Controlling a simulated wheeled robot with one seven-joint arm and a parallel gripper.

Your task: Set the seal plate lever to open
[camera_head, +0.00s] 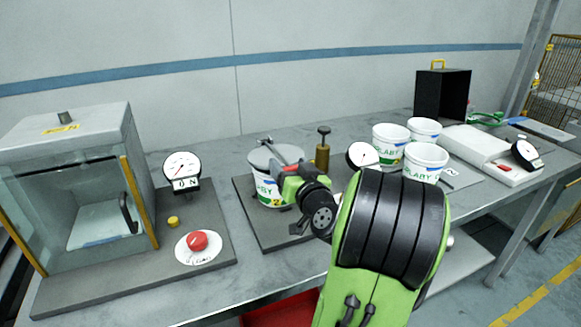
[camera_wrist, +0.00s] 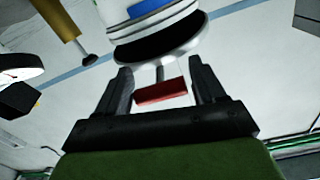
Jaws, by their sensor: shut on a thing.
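The grey round seal plate (camera_head: 262,158) lies over a white tub (camera_head: 266,190) with green lettering. My gripper (camera_head: 283,168) reaches in from the right at the plate's edge. The tub shows at the top of that view. My gripper and wrist hide part of the lever in the head view, so its exact setting is unclear.
A glass-fronted cabinet (camera_head: 75,185), an ON gauge (camera_head: 184,168) and a red button (camera_head: 198,241) stand at left. A brass post (camera_head: 323,150) is just right of the plate. Several white tubs (camera_head: 425,160), a second gauge (camera_head: 362,156) and a black box (camera_head: 442,95) stand farther right.

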